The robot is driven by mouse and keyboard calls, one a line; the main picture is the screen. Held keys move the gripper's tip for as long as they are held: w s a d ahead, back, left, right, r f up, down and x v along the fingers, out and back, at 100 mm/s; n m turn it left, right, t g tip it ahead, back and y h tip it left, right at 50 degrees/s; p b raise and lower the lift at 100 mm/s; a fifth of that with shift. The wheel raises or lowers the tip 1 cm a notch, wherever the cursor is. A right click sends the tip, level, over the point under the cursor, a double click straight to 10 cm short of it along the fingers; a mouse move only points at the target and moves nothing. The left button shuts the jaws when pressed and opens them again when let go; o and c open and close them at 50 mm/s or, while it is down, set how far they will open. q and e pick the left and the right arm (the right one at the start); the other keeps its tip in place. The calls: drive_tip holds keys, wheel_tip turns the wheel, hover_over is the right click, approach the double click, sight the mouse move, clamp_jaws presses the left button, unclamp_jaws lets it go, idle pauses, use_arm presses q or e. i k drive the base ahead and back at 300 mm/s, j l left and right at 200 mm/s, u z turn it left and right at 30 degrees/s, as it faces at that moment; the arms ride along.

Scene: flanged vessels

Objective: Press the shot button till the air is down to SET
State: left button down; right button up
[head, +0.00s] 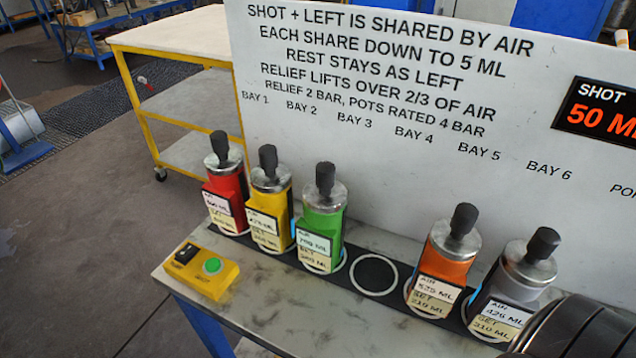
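A yellow button box (203,272) sits at the bench's left end, with a green button (212,265) and a black part (187,253) on top. Five flanged vessels with black-knobbed silver tops stand in a row: red (232,187), yellow (275,203), green (323,222), orange (449,259) and grey (519,285). Each bears AIR and SET labels. Orange seems to read AIR 535, SET 210; grey AIR 425, SET 310; the others are hard to read. A display (600,112) reads SHOT 50, its right side cut off. Neither gripper is in view.
A white board (400,100) with rules and bay names stands behind the vessels. One ringed place (374,274) between green and orange is empty. A dark rounded body (575,332) covers the bottom right corner. A yellow-framed table (180,35) stands behind left.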

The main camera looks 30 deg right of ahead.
sight(213, 265)
drive_tip(key=z, duration=0.5)
drive_tip(key=k+z, duration=0.15)
drive_tip(key=z, duration=0.8)
drive_tip(key=k+z, duration=0.15)
drive_tip(key=z, duration=0.8)
drive_tip(key=k+l+z, duration=0.1)
drive_tip(key=z, duration=0.4)
